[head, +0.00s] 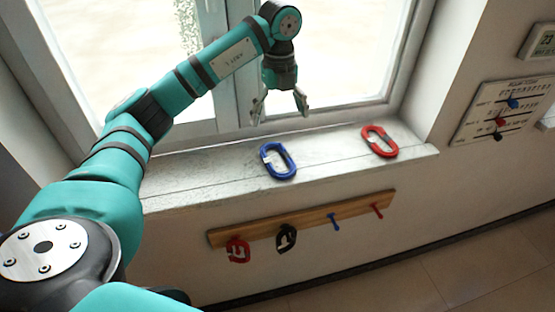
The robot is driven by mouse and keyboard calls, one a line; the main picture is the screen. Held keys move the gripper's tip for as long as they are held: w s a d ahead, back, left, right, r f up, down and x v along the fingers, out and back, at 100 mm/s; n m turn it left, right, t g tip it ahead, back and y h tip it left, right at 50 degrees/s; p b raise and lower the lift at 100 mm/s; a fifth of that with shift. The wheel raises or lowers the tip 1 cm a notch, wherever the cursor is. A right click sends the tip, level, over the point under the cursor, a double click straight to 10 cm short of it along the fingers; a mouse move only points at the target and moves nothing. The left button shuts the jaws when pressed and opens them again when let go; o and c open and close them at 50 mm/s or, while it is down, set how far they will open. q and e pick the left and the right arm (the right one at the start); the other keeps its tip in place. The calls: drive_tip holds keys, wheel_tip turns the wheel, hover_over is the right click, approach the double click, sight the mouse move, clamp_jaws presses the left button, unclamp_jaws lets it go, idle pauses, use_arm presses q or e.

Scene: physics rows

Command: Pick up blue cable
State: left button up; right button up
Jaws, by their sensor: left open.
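The blue cable (278,162) is a coiled oval loop lying flat on the white windowsill, near its front edge. My left gripper (279,106) is open and empty. It points down in front of the window, above and behind the blue cable in the picture, apart from it. My right gripper is not in view.
A red cable loop (380,141) lies on the sill (330,157) to the right. Below, a wooden rack (308,221) holds a red and a black loop, with a blue and a red peg bare. A wall panel (505,108) hangs at right.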

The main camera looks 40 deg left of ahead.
use_arm(q)
drive_tip(key=p, duration=0.2)
hover_over(277, 162)
drive_tip(key=f, duration=0.4)
drive_tip(key=w+f, duration=0.1)
drive_tip(key=f, duration=0.1)
drive_tip(key=shift+a+f, duration=0.15)
drive_tip(key=shift+f, duration=0.55)
drive_tip(key=shift+s+f+p, duration=0.15)
drive_tip(key=shift+f+p, duration=0.15)
drive_tip(key=f+p, duration=0.1)
drive_tip(key=s+f, duration=0.1)
drive_tip(key=f, duration=0.1)
drive_tip(key=shift+d+f+p, duration=0.2)
drive_tip(key=shift+f+p, duration=0.05)
drive_tip(key=shift+p, duration=0.15)
drive_tip(key=shift+f, duration=0.35)
drive_tip(key=shift+w+f, duration=0.15)
drive_tip(key=shift+f, duration=0.05)
drive_tip(key=c, duration=1.5)
drive_tip(key=shift+o, duration=0.2)
drive_tip(key=shift+r, duration=0.2)
